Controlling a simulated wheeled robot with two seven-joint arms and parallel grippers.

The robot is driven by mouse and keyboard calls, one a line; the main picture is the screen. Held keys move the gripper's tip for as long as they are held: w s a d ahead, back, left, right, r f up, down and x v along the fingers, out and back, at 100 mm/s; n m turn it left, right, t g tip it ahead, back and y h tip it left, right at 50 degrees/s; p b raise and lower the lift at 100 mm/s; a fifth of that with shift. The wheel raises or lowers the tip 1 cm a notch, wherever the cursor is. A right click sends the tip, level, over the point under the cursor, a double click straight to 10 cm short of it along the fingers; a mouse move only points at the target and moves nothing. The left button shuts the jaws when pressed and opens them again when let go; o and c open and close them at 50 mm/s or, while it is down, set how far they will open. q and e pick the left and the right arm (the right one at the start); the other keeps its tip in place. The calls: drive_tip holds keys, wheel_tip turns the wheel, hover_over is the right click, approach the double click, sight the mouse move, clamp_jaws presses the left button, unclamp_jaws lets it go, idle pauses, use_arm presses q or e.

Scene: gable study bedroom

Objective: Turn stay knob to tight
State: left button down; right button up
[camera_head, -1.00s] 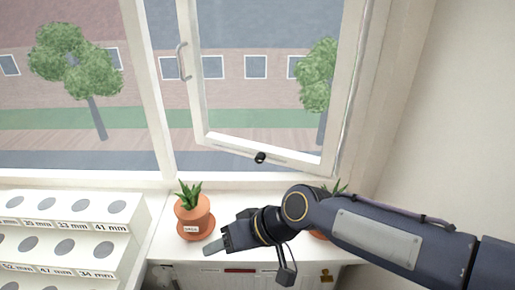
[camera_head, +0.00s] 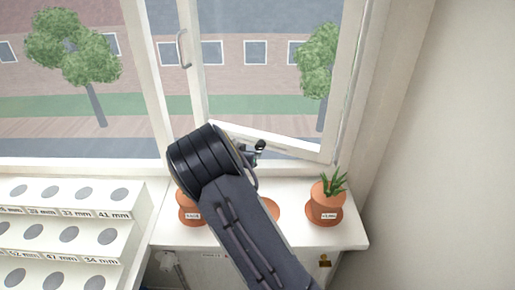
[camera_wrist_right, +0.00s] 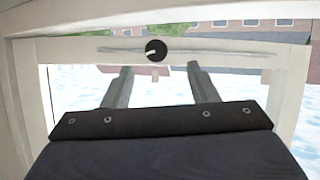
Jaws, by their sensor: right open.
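The stay knob (camera_head: 260,145) is a small black round knob on the bottom rail of the open window sash (camera_head: 285,143). In the right wrist view the knob (camera_wrist_right: 155,50) is a black disc with a short pale mark, on a thin bar along the rail. My right gripper (camera_wrist_right: 160,67) is open, with one finger on each side below the knob, and nothing is between the fingers. I cannot tell how far the tips are from the knob. In the head view my right arm hides most of that gripper. My left gripper is not in view.
A potted plant (camera_head: 325,205) stands on the right of the sill (camera_head: 343,237). A white stepped rack (camera_head: 100,237) with round holes stands at left. The window handle (camera_head: 182,48) is above.

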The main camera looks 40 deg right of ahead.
sight(259, 147)
drive_tip(key=shift+w+d+r+h, duration=0.1)
drive_tip(key=shift+d+h, duration=0.25)
drive_tip(key=shift+h, duration=0.15)
drive_tip(key=x, duration=0.7)
drive_tip(key=shift+d+f, duration=0.15)
drive_tip(key=shift+f, duration=0.05)
drive_tip(key=c, duration=1)
drive_tip(key=shift+o, duration=0.2)
drive_tip(key=shift+f+b, duration=0.15)
drive_tip(key=shift+b, duration=0.25)
drive_tip(key=m+t+b, duration=0.1)
drive_tip(key=m+b, duration=0.1)
drive_tip(key=b, duration=0.2)
drive_tip(key=m+t+y+b, duration=0.1)
drive_tip(key=b, duration=0.4)
drive_tip(key=shift+s+d+f+m, duration=0.1)
drive_tip(key=shift+s+f+m, duration=0.1)
drive_tip(key=shift+m, duration=0.2)
drive_tip(key=shift+r+m+t+b, duration=0.25)
drive_tip(key=shift+m+t+b, duration=0.2)
drive_tip(key=shift+b, duration=0.75)
